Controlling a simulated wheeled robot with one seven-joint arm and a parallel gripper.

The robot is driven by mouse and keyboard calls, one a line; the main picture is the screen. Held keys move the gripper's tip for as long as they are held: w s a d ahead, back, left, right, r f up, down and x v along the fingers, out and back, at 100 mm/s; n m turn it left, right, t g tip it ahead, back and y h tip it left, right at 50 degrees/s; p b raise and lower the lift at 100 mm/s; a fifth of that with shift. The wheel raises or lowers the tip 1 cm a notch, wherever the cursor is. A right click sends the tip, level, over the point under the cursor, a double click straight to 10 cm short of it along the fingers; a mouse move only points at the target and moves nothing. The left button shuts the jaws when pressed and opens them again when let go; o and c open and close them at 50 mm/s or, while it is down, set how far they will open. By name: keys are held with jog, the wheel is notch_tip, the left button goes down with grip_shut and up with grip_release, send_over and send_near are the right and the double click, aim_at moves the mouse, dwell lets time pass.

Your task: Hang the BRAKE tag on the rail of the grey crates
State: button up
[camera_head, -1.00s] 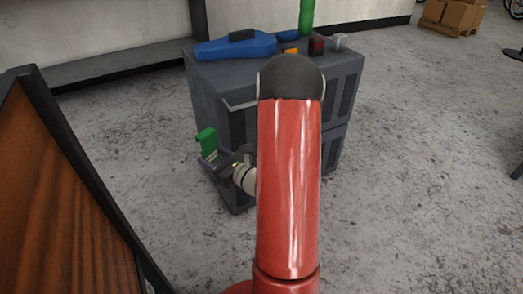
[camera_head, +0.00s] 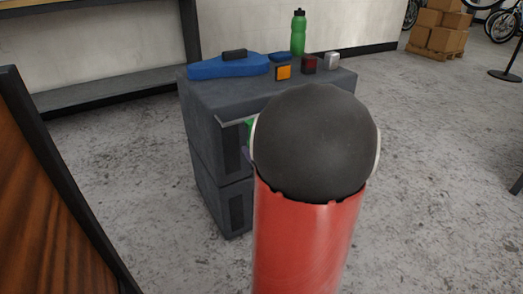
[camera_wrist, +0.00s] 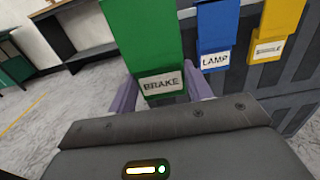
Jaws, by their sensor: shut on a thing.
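The green BRAKE tag (camera_wrist: 145,45) is upright between the fingers of my gripper (camera_wrist: 160,92), which is shut on it. Its white label faces the wrist camera. The grey crates (camera_head: 205,150) are stacked, with a thin rail (camera_head: 232,121) near the top front edge, mostly hidden by my arm. In the wrist view a blue LAMP tag (camera_wrist: 214,30) and a yellow tag (camera_wrist: 275,25) are right of the BRAKE tag, before the crates. I cannot tell whether the BRAKE tag touches the rail.
On the crate top are a blue case (camera_head: 228,67), a green bottle (camera_head: 298,33) and several small blocks. A wooden panel with dark edge (camera_head: 45,200) stands at left. Cardboard boxes (camera_head: 440,30) are at the far right. The floor right of the crates is clear.

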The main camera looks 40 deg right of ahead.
jog(key=shift+w+d+r+p, duration=0.1)
jog(key=shift+w+p, duration=0.4)
jog(key=shift+w, duration=0.2)
jog(key=shift+w+d, duration=0.1)
jog(key=shift+w, duration=0.2)
jog(key=shift+w+d+f+b, duration=0.25)
jog(key=shift+w+f, duration=0.1)
jog(key=shift+w, duration=0.55)
jog(key=shift+w+d+f+b, duration=0.2)
jog(key=shift+w+f, duration=0.1)
jog(key=shift+w, duration=0.55)
jog(key=shift+w+d+f+b, duration=0.15)
jog(key=shift+w+f+b, duration=0.15)
jog(key=shift+w, duration=0.6)
jog(key=o, duration=1)
